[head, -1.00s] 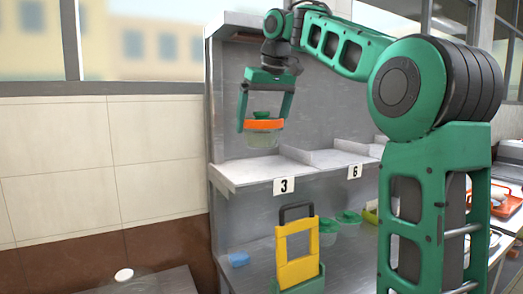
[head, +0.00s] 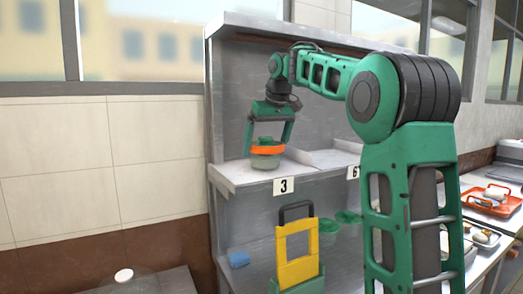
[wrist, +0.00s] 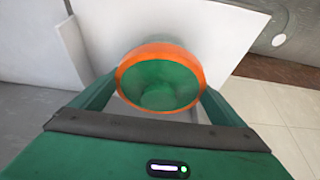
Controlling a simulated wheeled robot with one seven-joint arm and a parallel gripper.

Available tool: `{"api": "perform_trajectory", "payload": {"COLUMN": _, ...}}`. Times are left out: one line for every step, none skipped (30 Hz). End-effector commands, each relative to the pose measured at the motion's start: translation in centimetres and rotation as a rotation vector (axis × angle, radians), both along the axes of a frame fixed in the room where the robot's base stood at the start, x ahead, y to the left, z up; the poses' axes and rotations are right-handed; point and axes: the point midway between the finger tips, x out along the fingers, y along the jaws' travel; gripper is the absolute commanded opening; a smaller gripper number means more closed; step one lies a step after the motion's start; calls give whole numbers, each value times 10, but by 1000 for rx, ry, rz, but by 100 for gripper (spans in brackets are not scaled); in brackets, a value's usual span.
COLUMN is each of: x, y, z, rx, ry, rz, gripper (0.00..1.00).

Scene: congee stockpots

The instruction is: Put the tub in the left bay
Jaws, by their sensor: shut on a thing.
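The tub (head: 266,161) is a small see-through greenish container with a green lid and an orange band. My gripper (head: 267,150) is shut on it at the band, one finger on each side. The tub is upright in the left bay, labelled 3, of the shelf (head: 237,176). Its base looks to be at the shelf surface, but I cannot tell whether it touches. In the wrist view the green lid and orange band of the tub (wrist: 160,78) show between the fingers, above the white shelf.
A low divider (head: 300,158) stands right of the tub, and a bay labelled 6 (head: 353,172) lies further right. Below are a yellow board (head: 297,255) in a green holder, green-lidded tubs (head: 347,217) and a blue item (head: 238,259). Trays (head: 486,202) stand at the far right.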

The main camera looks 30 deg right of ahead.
Motion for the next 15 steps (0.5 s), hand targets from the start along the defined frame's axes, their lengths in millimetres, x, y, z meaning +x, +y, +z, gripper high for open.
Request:
{"api": "perform_trajectory", "payload": {"x": 0, "y": 1, "z": -2, "rx": -1, "ry": -2, "rz": 2, "gripper": 64}}
{"api": "perform_trajectory", "payload": {"x": 0, "y": 1, "z": -3, "rx": -1, "ry": -2, "rz": 2, "gripper": 64}}
{"api": "perform_trajectory", "payload": {"x": 0, "y": 1, "z": -3, "rx": -1, "ry": -2, "rz": 2, "gripper": 64}}
{"api": "perform_trajectory", "payload": {"x": 0, "y": 1, "z": -3, "rx": -1, "ry": -2, "rz": 2, "gripper": 64}}
{"api": "perform_trajectory", "payload": {"x": 0, "y": 1, "z": -3, "rx": -1, "ry": -2, "rz": 2, "gripper": 64}}
{"api": "perform_trajectory", "payload": {"x": 0, "y": 1, "z": -3, "rx": -1, "ry": -2, "rz": 2, "gripper": 64}}
{"api": "perform_trajectory", "payload": {"x": 0, "y": 1, "z": -3, "rx": -1, "ry": -2, "rz": 2, "gripper": 64}}
{"api": "perform_trajectory", "payload": {"x": 0, "y": 1, "z": -3, "rx": -1, "ry": -2, "rz": 2, "gripper": 64}}
{"api": "perform_trajectory", "payload": {"x": 0, "y": 1, "z": -3, "rx": -1, "ry": -2, "rz": 2, "gripper": 64}}
{"api": "perform_trajectory", "payload": {"x": 0, "y": 1, "z": -4, "rx": -1, "ry": -2, "rz": 2, "gripper": 64}}
{"api": "perform_trajectory", "payload": {"x": 0, "y": 1, "z": -4, "rx": -1, "ry": -2, "rz": 2, "gripper": 64}}
{"api": "perform_trajectory", "payload": {"x": 0, "y": 1, "z": -4, "rx": -1, "ry": -1, "rz": 2, "gripper": 100}}
{"api": "perform_trajectory", "payload": {"x": 0, "y": 1, "z": -4, "rx": -1, "ry": -1, "rz": 2, "gripper": 100}}
{"api": "perform_trajectory", "payload": {"x": 0, "y": 1, "z": -4, "rx": -1, "ry": -1, "rz": 2, "gripper": 100}}
{"api": "perform_trajectory", "payload": {"x": 0, "y": 1, "z": -4, "rx": -1, "ry": -1, "rz": 2, "gripper": 100}}
